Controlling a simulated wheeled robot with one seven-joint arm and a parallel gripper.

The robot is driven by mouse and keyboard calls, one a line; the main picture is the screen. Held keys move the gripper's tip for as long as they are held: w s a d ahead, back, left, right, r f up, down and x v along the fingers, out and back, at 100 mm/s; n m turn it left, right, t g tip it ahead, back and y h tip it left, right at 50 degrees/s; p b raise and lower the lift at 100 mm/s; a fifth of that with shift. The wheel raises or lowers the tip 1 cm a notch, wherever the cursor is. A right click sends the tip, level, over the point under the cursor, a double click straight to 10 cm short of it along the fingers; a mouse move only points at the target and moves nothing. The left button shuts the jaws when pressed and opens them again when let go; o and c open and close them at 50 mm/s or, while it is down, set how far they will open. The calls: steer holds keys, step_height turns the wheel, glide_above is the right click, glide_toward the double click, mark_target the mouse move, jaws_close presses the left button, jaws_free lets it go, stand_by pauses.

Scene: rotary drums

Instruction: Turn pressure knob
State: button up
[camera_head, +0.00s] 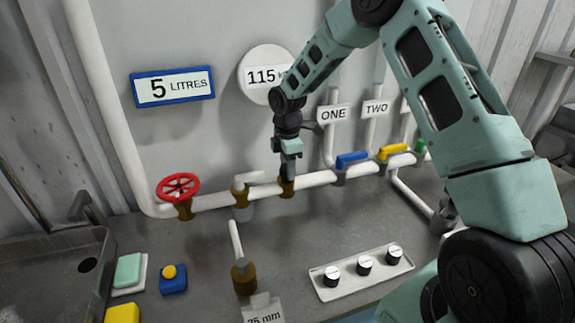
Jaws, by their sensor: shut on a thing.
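My gripper (290,172) points down at the white pipe and is shut on the pressure knob, which the fingers mostly hide. A brass fitting (287,187) shows just below the fingertips on the pipe. A round white pressure dial (262,58) on the wall behind reads "115", and my arm hides the rest of its label. The knob's shape and turn angle cannot be told.
A red handwheel (178,187) and a white-topped brass valve (243,190) sit left on the pipe. Blue (352,159) and yellow (392,151) lever valves sit right. A tray (345,284) with black knobs lies in front. A blue-framed sign (173,87) reads "5 LITRES".

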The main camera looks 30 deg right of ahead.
steer(key=shift+n, duration=1.2)
steer(key=shift+w+p, duration=0.1)
steer(key=shift+p, duration=0.2)
steer(key=o, duration=1)
